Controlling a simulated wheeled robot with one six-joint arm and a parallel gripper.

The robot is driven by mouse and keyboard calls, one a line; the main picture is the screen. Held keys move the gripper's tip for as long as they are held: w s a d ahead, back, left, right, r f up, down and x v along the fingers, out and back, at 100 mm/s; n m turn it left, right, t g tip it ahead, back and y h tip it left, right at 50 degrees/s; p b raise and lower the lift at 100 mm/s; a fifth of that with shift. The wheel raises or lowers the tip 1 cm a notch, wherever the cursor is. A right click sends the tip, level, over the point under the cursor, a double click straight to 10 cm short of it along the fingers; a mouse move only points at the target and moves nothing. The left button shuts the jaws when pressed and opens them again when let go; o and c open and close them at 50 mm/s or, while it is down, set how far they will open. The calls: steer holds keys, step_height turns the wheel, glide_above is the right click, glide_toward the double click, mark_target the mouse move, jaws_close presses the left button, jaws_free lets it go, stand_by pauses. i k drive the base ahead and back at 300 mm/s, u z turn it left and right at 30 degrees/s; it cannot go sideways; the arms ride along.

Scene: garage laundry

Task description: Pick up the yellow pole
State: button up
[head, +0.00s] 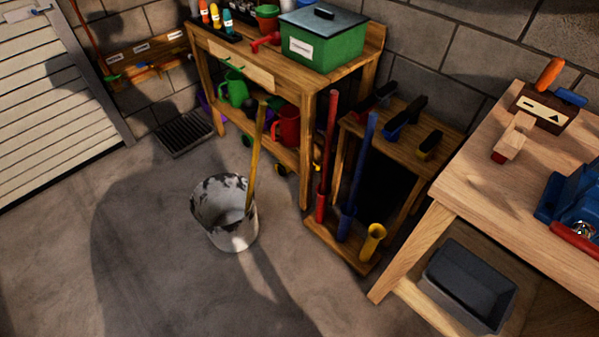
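The yellow pole (257,150) stands tilted in a worn white-grey bucket (225,222) on the concrete floor. Its lower end is inside the bucket and its top leans in front of the wooden workbench. A wooden rack (355,255) to the right has a red pole (328,145) and a blue pole (360,165) standing in a red and a blue socket. A yellow socket (373,240) in the same rack has no pole in it. My gripper is not in this view.
The workbench (288,82) behind holds a green box (322,42), with green and red cans on its lower shelf. A wooden table (480,190) with a dark bin (467,287) under it stands at right. Floor left and in front of the bucket is clear.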

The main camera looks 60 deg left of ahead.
mark_target(263, 105)
steer(key=z, duration=0.4)
steer(key=i, duration=0.95)
steer(key=u, duration=3.3)
steer(key=i, duration=0.5)
steer(key=z, duration=0.1)
steer(key=k, duration=0.95)
steer(key=u, duration=0.9)
steer(key=i, duration=0.55)
steer(key=z, duration=0.05)
